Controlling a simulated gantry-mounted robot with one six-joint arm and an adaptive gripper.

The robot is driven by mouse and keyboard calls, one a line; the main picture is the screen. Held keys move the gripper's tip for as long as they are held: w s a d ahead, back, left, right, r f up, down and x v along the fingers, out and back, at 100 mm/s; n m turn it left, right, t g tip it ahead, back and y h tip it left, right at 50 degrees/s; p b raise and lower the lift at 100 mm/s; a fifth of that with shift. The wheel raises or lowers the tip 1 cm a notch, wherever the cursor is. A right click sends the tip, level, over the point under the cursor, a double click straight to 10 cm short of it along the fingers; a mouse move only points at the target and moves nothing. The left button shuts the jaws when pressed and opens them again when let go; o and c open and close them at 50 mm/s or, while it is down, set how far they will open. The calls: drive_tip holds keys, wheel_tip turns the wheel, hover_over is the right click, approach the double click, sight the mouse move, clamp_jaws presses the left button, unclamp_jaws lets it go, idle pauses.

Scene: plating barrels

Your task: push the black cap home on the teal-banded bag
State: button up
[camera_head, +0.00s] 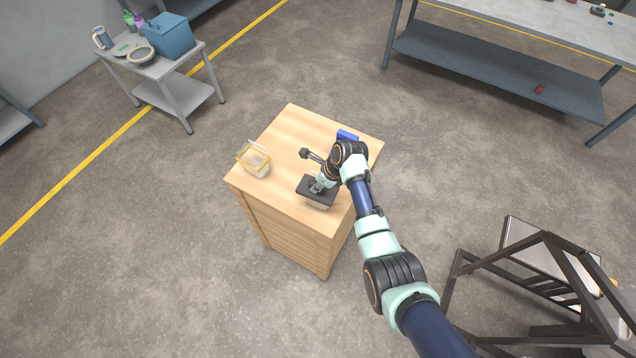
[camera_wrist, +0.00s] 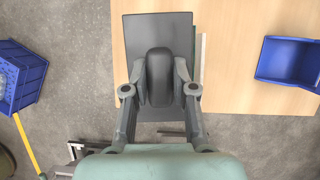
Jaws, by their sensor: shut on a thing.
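The black cap (camera_head: 328,197) is a flat dark rectangular plate with a raised grip block (camera_wrist: 159,72) in its middle. My gripper (camera_head: 318,187) is shut on that block, one finger on each side, as the wrist view (camera_wrist: 159,80) shows. Under the cap, a pale body (camera_head: 318,206) shows at the front in the head view, near the front edge of the wooden cabinet top.
A clear open container with a yellow rim (camera_head: 254,160) stands left on the wooden cabinet (camera_head: 292,118). A blue bin (camera_head: 347,136) stands at the back right, behind my wrist; it also shows in the wrist view (camera_wrist: 287,62). The wood between is clear.

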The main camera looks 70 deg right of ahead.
drive_tip(key=o, duration=1)
drive_tip(key=v, duration=1.2)
